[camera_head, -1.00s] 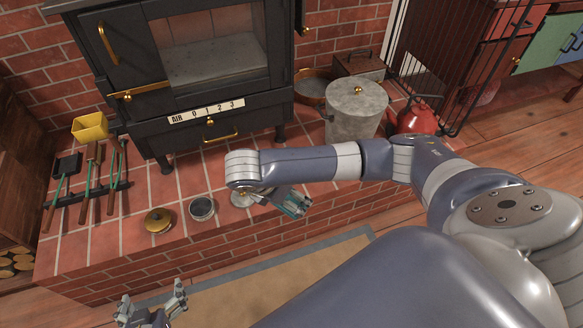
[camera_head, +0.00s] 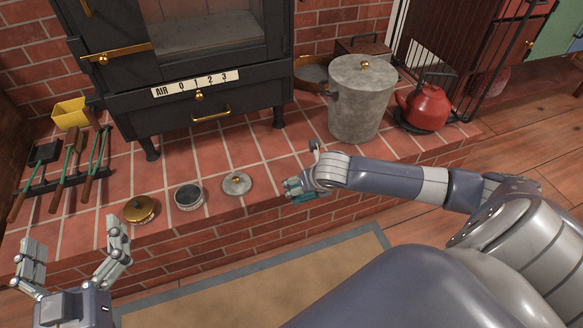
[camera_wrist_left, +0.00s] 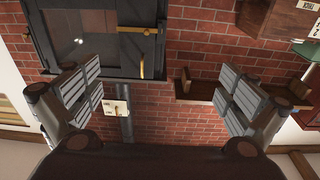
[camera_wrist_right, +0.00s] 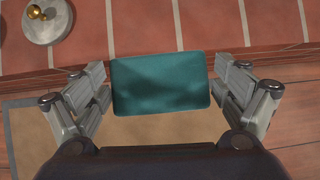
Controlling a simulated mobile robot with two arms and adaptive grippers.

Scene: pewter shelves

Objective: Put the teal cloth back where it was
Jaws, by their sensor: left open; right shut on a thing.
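The teal cloth (camera_wrist_right: 160,83) is a flat folded rectangle between the fingers of my right gripper (camera_wrist_right: 161,90). In the head view only a sliver of the cloth (camera_head: 306,198) shows under the right gripper (camera_head: 297,187), by the front edge of the tiled hearth (camera_head: 250,210). My right gripper is shut on the cloth and holds it over the hearth's front edge. My left gripper (camera_head: 77,242) is open and empty at the lower left, fingers pointing up. In the left wrist view its spread fingers (camera_wrist_left: 157,88) face the brick wall and stove.
A brass lid (camera_head: 140,209), a small round tin (camera_head: 188,196) and a grey knobbed lid (camera_head: 237,184) lie along the hearth. A large pot (camera_head: 358,105) and red kettle (camera_head: 427,108) stand right, fire tools (camera_head: 68,170) left. The middle tiles are bare.

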